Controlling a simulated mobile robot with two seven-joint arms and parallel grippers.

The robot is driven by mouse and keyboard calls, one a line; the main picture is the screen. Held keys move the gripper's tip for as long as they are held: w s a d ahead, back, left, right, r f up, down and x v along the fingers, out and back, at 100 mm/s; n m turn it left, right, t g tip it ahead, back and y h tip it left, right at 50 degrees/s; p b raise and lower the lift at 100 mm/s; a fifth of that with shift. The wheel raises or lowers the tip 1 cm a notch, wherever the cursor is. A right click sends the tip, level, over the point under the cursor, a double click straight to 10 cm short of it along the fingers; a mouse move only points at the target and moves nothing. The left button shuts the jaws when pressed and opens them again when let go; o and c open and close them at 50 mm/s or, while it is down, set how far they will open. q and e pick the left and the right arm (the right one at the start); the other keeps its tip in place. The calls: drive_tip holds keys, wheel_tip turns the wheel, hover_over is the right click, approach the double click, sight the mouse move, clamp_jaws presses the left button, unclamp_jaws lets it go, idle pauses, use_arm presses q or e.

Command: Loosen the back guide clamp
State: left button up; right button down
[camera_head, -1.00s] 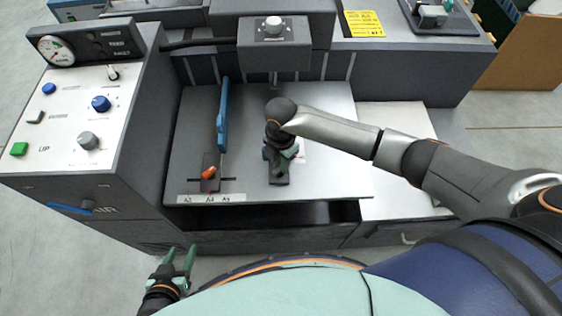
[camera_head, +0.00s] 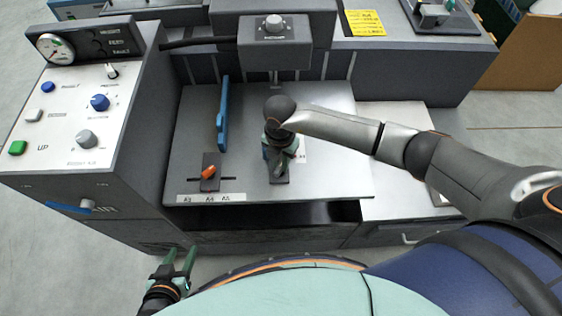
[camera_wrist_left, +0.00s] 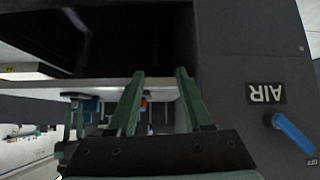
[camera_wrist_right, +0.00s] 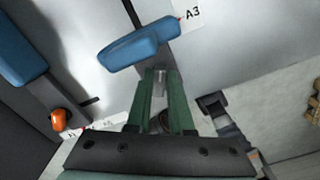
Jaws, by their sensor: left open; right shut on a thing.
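My right gripper (camera_head: 282,158) reaches down over the middle of the grey feed table and is shut on a small part of the back guide clamp, mostly hidden by the fingers. The clamp's dark base (camera_head: 279,179) shows just below the hand. In the right wrist view the green fingertips (camera_wrist_right: 161,76) meet beside a blue guide piece (camera_wrist_right: 140,50) on a dark base, near the A3 label. A second clamp with an orange lever (camera_head: 208,172) sits to the left, by a long blue guide (camera_head: 222,115). My left gripper (camera_head: 178,264) is open and empty, low in front of the machine.
A control panel (camera_head: 75,120) with knobs and buttons stands left of the feed table (camera_head: 325,170). A grey housing with a knob (camera_head: 274,45) overhangs the back. The AIR lever (camera_wrist_left: 293,133) is near my left gripper.

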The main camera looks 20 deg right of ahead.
drive_tip(key=n, duration=0.2)
drive_tip(key=n+b, duration=0.1)
drive_tip(key=n, duration=0.1)
drive_tip(key=shift+w+a+n, duration=0.15)
drive_tip(key=shift+n, duration=0.15)
drive_tip(key=n+b, duration=0.1)
drive_tip(key=n, duration=0.2)
drive_tip(key=shift+a+n+b, duration=0.1)
drive_tip(key=shift+n+b, duration=0.25)
drive_tip(key=shift+n, duration=0.05)
drive_tip(key=shift+a+f+n+b, duration=0.1)
drive_tip(key=shift+n+b, duration=0.25)
drive_tip(key=shift+n, duration=0.55)
drive_tip(key=shift+n+b, duration=0.4)
drive_tip(key=shift+n, duration=0.4)
drive_tip(key=shift+a+n+b, duration=0.15)
drive_tip(key=shift+n+b, duration=0.35)
drive_tip(key=shift+n, duration=0.6)
use_arm(q)
drive_tip(key=shift+h, duration=0.3)
drive_tip(key=d+f, duration=0.1)
drive_tip(key=w+d+f, duration=0.1)
drive_tip(key=f, duration=0.1)
drive_tip(key=shift+w+f, duration=0.15)
drive_tip(key=shift+f, duration=0.15)
use_arm(e)
drive_tip(key=shift+n, duration=0.3)
use_arm(q)
drive_tip(key=shift+d, duration=0.1)
